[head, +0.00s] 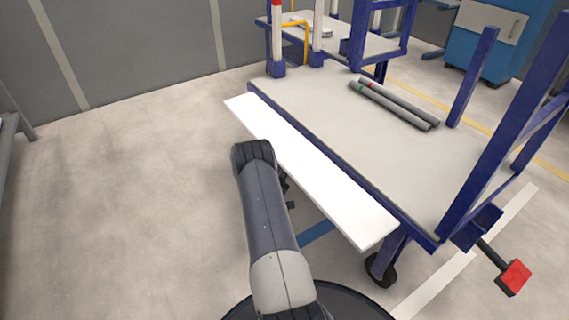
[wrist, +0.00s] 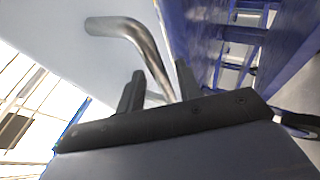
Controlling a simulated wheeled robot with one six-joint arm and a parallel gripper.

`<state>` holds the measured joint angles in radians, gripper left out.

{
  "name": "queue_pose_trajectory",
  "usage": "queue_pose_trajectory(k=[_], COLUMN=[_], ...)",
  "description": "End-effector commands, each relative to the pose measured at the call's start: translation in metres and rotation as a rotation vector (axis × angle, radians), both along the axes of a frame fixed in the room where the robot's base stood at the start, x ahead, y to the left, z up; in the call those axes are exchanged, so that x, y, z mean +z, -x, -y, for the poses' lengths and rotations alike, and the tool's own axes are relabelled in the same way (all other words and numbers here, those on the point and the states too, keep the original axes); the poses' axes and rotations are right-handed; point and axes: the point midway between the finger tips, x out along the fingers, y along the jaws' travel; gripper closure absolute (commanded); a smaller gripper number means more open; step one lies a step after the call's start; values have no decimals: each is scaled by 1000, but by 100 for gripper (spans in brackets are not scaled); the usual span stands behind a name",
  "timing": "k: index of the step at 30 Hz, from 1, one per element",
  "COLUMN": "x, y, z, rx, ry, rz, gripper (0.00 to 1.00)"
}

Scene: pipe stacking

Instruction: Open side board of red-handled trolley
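The trolley (head: 380,165) has a blue frame and a grey deck. Its red handle (head: 516,277) sticks out at the lower right. The white side board (head: 310,165) runs along the trolley's near long edge, with its broad face showing from above. In the wrist view the board (wrist: 65,35) is a pale panel carrying a bent metal handle (wrist: 150,55). My gripper (wrist: 158,82) has its two dark fingers apart, one on each side of the metal handle, with a gap visible. In the head view my arm hides most of the gripper.
Two grey pipes (head: 395,105) lie on the trolley deck. The floor (head: 130,190) at left is clear.

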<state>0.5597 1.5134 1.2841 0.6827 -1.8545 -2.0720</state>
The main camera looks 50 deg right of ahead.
Motion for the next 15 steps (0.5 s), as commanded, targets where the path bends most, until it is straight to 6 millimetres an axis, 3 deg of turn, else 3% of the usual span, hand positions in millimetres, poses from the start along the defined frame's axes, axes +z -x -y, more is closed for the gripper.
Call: queue_pose_trajectory(k=[5,12,15], x=[-11,-40,-41], y=[4,15,16], z=[-20,-69,-75], rx=[3,6,3], ry=[-2,-3,-1], rz=[-5,-7,-3], gripper=[66,66,66])
